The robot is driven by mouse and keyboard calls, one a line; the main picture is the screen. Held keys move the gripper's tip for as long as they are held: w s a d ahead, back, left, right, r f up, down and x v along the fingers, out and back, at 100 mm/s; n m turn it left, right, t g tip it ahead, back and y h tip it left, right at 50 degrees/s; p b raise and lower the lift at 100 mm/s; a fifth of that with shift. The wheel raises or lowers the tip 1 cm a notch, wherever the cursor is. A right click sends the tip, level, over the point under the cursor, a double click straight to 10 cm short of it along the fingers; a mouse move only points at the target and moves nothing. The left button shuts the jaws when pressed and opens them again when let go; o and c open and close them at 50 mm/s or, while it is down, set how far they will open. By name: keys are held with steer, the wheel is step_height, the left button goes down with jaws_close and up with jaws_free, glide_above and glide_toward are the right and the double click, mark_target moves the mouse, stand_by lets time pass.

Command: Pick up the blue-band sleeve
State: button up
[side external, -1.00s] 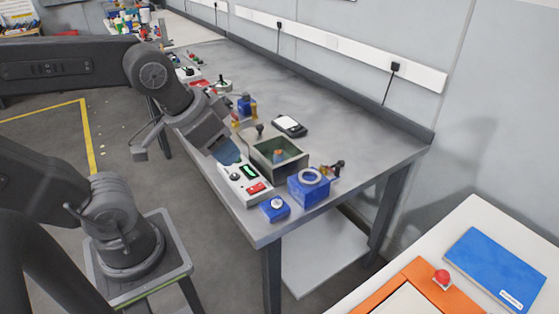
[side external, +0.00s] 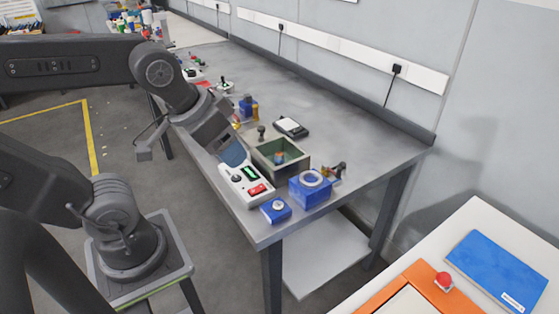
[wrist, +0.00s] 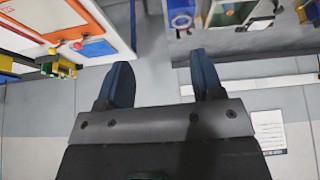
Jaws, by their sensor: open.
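A small orange-and-blue piece (side external: 280,157) stands inside the open green-lined box (side external: 298,169) on the workbench in the side external view. It may be the blue-band sleeve, but it is too small to be sure. My gripper (side external: 238,158) is tilted downward, left of the box and over the near edge of the bench, apart from the piece. In the wrist view, my gripper (wrist: 162,72) has its two blue fingers spread with nothing between them.
A white control box (side external: 240,181) with a red switch lies just below my gripper. A blue block with a ring (side external: 310,188) and a small blue box (side external: 276,211) stand at the bench's near end. A black handheld device (side external: 291,126) lies behind the green-lined box.

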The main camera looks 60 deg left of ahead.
steer(key=w+a+n+g, duration=0.1)
steer(key=w+a+n, duration=0.25)
steer(key=w, duration=0.35)
steer(key=n+g+y, duration=0.2)
steer(key=n+g, duration=0.3)
steer(key=n, duration=0.9)
glide_above(280, 154)
steer(key=d, duration=0.2)
step_height(280, 154, down, 12)
steer(key=f, duration=0.5)
steer(key=a+f, duration=0.1)
steer(key=f, duration=0.2)
steer(key=shift+w, duration=0.1)
steer(key=shift+a+f, duration=0.2)
steer(key=shift+f, duration=0.65)
steer(key=shift+a+f, duration=0.2)
steer(key=shift+f, duration=0.7)
steer(key=shift+a+f, duration=0.2)
steer(key=shift+f, duration=0.65)
steer(key=shift+c, duration=0.3)
steer(key=c, duration=1)
steer(key=shift+r, duration=0.15)
